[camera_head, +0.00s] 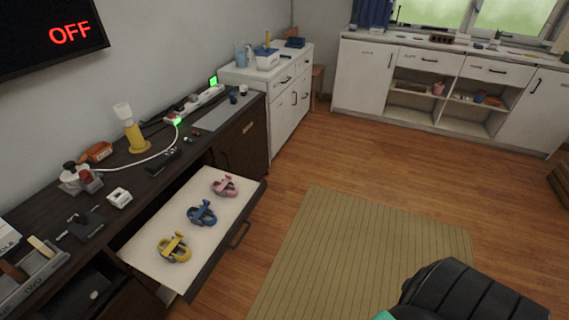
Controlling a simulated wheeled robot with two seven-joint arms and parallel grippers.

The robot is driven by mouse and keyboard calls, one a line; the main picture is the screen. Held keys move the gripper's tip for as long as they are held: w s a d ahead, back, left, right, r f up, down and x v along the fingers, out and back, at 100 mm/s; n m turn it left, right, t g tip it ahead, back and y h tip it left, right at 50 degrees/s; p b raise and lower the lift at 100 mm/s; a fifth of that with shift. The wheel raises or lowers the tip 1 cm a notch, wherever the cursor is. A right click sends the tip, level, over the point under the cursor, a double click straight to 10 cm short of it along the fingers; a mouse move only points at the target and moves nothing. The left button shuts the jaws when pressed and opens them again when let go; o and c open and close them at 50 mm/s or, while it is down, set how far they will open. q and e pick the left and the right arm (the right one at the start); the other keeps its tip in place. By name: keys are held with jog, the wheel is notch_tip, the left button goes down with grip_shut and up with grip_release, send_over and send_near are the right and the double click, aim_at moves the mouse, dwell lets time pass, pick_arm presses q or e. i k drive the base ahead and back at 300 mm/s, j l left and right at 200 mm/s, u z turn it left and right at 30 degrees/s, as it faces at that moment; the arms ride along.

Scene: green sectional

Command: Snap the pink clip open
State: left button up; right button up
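A pink clip (224,186) lies near the far end of the white-bottomed open drawer (148,252). A blue clip (202,213) lies in the middle of the drawer, and a yellow clip (174,247) lies nearer to me. The pink clip is small here, and I cannot tell whether its jaws are open or shut. Neither of my grippers can be made out in the head view, and nothing is seen touching the clips.
The dark desk (185,157) carries a yellow lamp-like object (135,137), a cable and small items. The drawer's handle (240,235) faces the floor. A striped rug (370,245) lies to the right. A black ribbed shape (465,294) fills the lower right. White cabinets (362,75) stand behind.

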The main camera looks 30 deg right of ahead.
aim_at(229, 177)
jog(key=z, duration=0.5)
jog(key=i+l+u, duration=0.7)
jog(key=l+u, duration=0.2)
jog(key=i+l+u, duration=0.15)
jog(key=l+u, duration=0.15)
jog(key=i+l+u, duration=0.1)
jog(key=l+u, duration=0.2)
jog(key=l, duration=0.25)
